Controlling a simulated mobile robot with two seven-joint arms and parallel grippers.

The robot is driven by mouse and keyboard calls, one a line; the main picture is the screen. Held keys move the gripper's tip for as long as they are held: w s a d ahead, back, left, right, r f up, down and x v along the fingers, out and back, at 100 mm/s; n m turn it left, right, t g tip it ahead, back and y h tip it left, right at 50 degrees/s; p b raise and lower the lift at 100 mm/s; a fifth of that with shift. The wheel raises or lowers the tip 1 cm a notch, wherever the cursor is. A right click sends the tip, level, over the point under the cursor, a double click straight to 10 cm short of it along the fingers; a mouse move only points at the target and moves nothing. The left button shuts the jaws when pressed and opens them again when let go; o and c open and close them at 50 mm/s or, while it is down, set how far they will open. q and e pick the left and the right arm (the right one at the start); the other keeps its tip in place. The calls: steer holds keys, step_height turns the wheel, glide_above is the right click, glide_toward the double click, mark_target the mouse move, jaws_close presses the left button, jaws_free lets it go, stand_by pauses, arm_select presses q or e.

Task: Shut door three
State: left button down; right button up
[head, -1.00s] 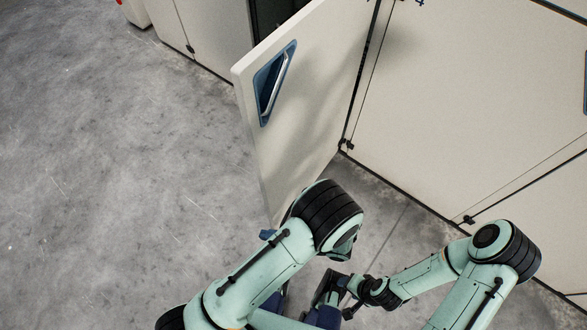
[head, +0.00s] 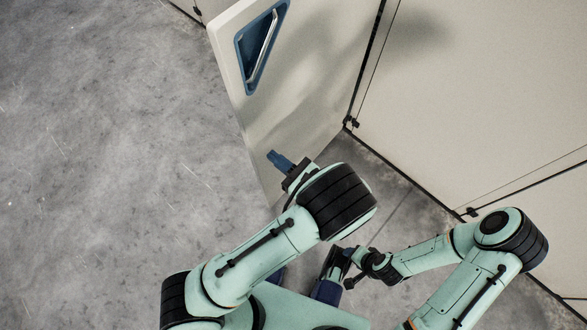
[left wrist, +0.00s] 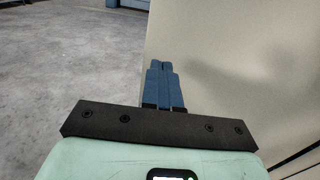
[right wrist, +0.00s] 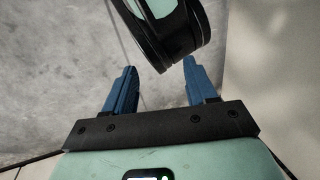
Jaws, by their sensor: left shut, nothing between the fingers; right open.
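The open door (head: 300,100) is a cream panel swung out from the machine's front, with a blue recess and a pale bar handle (head: 262,48) near its free edge. My left gripper (head: 273,155) is shut and empty, in front of the lower part of the door's face. In the left wrist view the shut blue fingers (left wrist: 161,66) lie over the door's edge region, with the door panel (left wrist: 240,70) to the right; I cannot tell if they touch it. My right gripper (right wrist: 155,85) is open and empty, away from the door.
Cream machine panels (head: 480,90) stand to the right of the door, with black seams and small latches. Bare grey concrete floor (head: 100,180) lies open on the left. My own left arm crosses the right wrist view.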

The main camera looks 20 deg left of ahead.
mark_target(257, 144)
arm_select(q)
steer(key=shift+x, duration=2.15)
